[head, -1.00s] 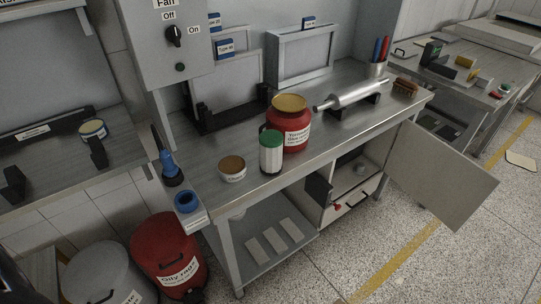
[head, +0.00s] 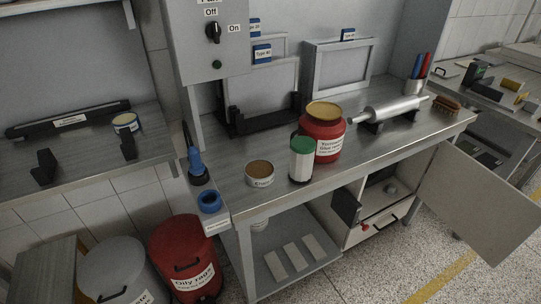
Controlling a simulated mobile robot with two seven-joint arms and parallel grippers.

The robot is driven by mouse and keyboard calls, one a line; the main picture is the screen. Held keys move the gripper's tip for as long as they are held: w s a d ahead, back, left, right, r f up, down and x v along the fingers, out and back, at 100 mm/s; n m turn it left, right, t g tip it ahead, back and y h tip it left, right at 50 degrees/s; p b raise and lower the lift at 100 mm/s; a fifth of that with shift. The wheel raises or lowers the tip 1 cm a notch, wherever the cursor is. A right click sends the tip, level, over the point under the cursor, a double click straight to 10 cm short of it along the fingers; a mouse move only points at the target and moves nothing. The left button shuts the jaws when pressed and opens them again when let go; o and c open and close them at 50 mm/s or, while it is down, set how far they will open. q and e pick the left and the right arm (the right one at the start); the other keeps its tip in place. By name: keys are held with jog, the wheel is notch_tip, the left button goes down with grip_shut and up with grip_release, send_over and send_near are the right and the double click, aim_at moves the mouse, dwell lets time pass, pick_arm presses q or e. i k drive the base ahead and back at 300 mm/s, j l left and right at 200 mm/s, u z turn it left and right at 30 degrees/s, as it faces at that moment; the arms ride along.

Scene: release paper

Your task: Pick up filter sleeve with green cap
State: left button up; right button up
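The filter sleeve with the green cap (head: 301,159) stands upright near the front edge of the metal workbench (head: 349,159), a white cylinder with a dark lower band. It is just in front and to the left of a red jar (head: 327,137) with a yellowish lid, partly overlapping it in view. Neither of my grippers shows in the head view.
A low round tin (head: 260,174) is left of the sleeve. A blue bottle (head: 196,163) and blue ring (head: 209,201) are by the bench's left end. A metal roller (head: 392,110) lies behind right. An open cabinet door (head: 478,200) juts out below. Red (head: 187,258) and grey bins stand lower left.

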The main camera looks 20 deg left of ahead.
aim_at(302, 151)
jog(key=i+l+u, duration=0.1)
jog(key=u, duration=0.3)
jog(key=i+l+u, duration=0.1)
jog(key=u, duration=0.35)
jog(key=l+u, duration=0.2)
jog(key=u, duration=0.2)
jog(key=i+l+u, duration=0.1)
jog(key=u, duration=0.3)
